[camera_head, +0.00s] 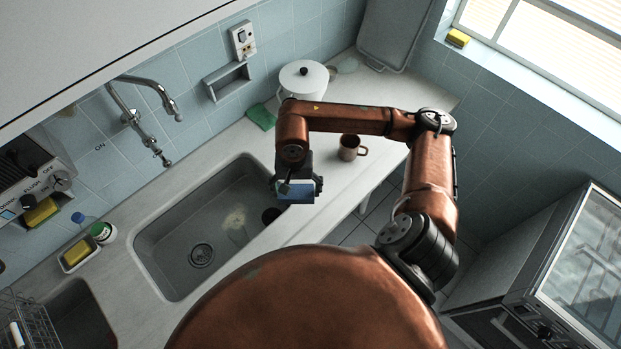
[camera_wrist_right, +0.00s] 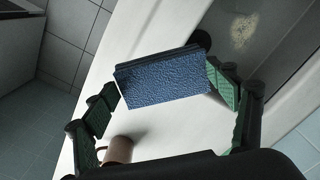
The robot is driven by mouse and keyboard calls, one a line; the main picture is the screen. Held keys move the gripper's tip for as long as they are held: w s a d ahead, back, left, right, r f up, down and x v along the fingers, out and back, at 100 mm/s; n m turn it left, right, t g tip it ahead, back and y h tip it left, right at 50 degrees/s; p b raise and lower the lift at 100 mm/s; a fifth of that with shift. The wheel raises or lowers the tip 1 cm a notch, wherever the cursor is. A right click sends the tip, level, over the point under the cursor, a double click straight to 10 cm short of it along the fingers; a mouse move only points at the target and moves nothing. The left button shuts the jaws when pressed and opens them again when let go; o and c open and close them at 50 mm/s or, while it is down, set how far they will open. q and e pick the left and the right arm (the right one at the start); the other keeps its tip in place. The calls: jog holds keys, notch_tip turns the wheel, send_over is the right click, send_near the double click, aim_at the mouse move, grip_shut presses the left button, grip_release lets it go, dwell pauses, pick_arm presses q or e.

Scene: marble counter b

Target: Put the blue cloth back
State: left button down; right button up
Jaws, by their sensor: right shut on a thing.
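The blue cloth (camera_head: 300,193) looks like a folded, flat, textured block. It also shows in the right wrist view (camera_wrist_right: 165,88), between the green-padded fingers. My right gripper (camera_head: 296,180) is shut on it and holds it over the counter's front strip, by the right side of the sink (camera_head: 200,215). The fingers press on its two short ends in the right wrist view. My left gripper is not in view.
A brown mug (camera_head: 350,148) stands on the counter right of my gripper. A white pot (camera_head: 303,80) and a green cloth (camera_head: 261,117) lie farther back. A small dark round thing (camera_head: 271,215) is at the sink's edge. A yellow sponge (camera_head: 77,253) sits in a dish at left.

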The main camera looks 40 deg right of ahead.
jog(key=w+d+f, duration=0.2)
jog(key=d+f, duration=0.1)
jog(key=w+d+f+p, duration=0.1)
jog(key=w+d+f, duration=0.1)
jog(key=d+f, duration=0.1)
jog(key=w+d+f+p, duration=0.1)
jog(key=w+d+f, duration=0.1)
jog(key=d, duration=0.3)
jog(key=shift+w+f, duration=0.35)
jog(key=shift+f, duration=0.15)
jog(key=shift+w+d+f, duration=0.15)
jog(key=shift+d+f, duration=0.15)
notch_tip(320, 180, down, 3)
jog(key=shift+f+p, duration=0.1)
jog(key=shift+p, duration=0.35)
jog(key=shift+d+f, duration=0.1)
jog(key=shift+f, duration=0.1)
